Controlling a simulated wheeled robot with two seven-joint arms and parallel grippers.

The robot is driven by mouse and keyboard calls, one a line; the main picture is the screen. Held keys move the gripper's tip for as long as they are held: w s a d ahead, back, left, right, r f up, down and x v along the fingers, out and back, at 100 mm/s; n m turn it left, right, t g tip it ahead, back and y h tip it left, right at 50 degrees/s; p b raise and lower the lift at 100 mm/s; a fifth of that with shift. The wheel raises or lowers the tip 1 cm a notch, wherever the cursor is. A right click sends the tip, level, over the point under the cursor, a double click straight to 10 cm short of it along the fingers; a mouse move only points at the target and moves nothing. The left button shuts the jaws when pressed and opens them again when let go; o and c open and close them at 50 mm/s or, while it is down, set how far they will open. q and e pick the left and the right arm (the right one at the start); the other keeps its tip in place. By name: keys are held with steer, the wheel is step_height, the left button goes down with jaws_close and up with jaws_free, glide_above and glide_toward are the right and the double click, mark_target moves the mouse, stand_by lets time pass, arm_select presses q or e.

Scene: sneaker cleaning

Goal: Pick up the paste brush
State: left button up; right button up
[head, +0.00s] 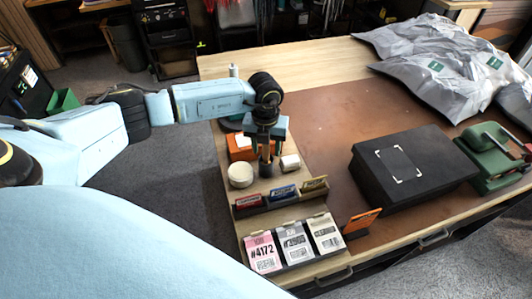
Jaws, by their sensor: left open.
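My left gripper (266,160) points down over the left part of the workbench, between an orange box and a small white block. It is open. I cannot make out the paste brush; my gripper and wrist cover part of the area where the small supplies stand. A round white tub (240,174) stands just left of the fingers. The small white block (290,162) is just right of them. The orange box (239,146) is behind and to the left, partly covered by my wrist. My right gripper is not in view.
A black box (413,166), green device (490,160) and grey bags (430,62) lie right. The brown mat (320,120) is clear between.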

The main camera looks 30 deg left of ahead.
arm_select(q)
steer(key=shift+f, duration=0.7)
jaws_close()
